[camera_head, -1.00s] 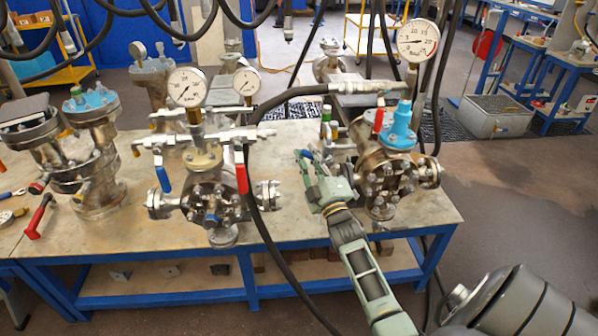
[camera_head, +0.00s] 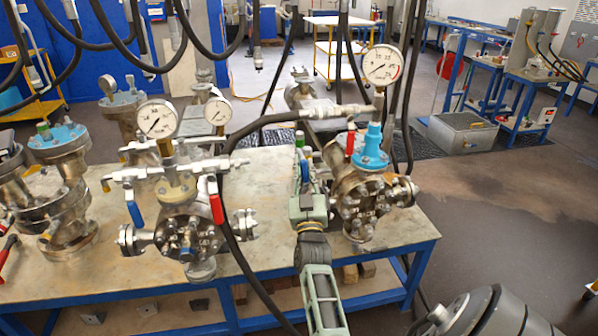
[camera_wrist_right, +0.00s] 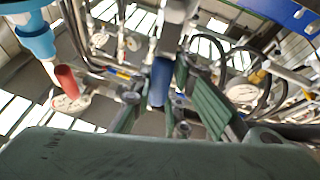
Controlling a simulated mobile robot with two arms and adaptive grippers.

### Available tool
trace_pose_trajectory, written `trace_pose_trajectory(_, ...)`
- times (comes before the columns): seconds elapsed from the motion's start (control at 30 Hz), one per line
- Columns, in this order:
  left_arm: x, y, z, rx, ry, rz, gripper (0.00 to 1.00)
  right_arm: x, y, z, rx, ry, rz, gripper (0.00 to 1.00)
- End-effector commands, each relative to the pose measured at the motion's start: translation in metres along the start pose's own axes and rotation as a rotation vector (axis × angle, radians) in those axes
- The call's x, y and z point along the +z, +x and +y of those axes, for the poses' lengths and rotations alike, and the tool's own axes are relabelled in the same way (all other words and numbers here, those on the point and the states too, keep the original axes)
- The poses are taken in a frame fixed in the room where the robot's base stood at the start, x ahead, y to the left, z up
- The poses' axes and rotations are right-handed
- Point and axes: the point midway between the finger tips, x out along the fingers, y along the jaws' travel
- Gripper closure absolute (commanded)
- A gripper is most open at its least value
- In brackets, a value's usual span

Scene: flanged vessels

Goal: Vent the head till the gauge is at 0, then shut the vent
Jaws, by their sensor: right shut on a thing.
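The right-hand flanged vessel (camera_head: 362,205) stands upright on the bench with a blue fitting (camera_head: 373,150) and a red-handled lever (camera_head: 350,143) on top. Its round gauge (camera_head: 382,65) faces me; the needle is too small to read surely. My right gripper (camera_head: 304,172) is just left of this vessel and shut on a blue handle (camera_wrist_right: 160,82), which stands between the fingers in the wrist view. The gripper's fingers (camera_wrist_right: 165,115) hide part of the handle. The red lever also shows in the wrist view (camera_wrist_right: 66,80). My left gripper is not in view.
Another flanged vessel (camera_head: 190,230) with two gauges, a blue lever (camera_head: 135,214) and a red lever (camera_head: 216,205) stands left of my right arm. A black hose (camera_head: 232,240) hangs between them. The bench (camera_head: 110,262) has bare room at its front.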

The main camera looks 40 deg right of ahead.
Motion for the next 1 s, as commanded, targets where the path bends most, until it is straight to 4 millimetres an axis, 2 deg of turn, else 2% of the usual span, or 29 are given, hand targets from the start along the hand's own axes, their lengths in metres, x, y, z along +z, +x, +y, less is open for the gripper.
trace_pose_trajectory(0.3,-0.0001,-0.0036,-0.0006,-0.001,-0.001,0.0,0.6,0.0025,0.0008,0.008,0.045,0.111,-0.028,1.0)
trace_pose_trajectory(0.87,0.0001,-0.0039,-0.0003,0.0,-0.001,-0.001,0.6,0.0033,0.0009,0.0101,0.055,0.137,-0.033,1.0)
trace_pose_trajectory(0.9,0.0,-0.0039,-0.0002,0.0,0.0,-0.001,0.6,0.0033,0.0009,0.0102,0.055,0.137,-0.033,0.82)
trace_pose_trajectory(1.0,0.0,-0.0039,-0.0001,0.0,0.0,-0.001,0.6,0.0031,0.001,0.0102,0.055,0.135,-0.032,0.73)
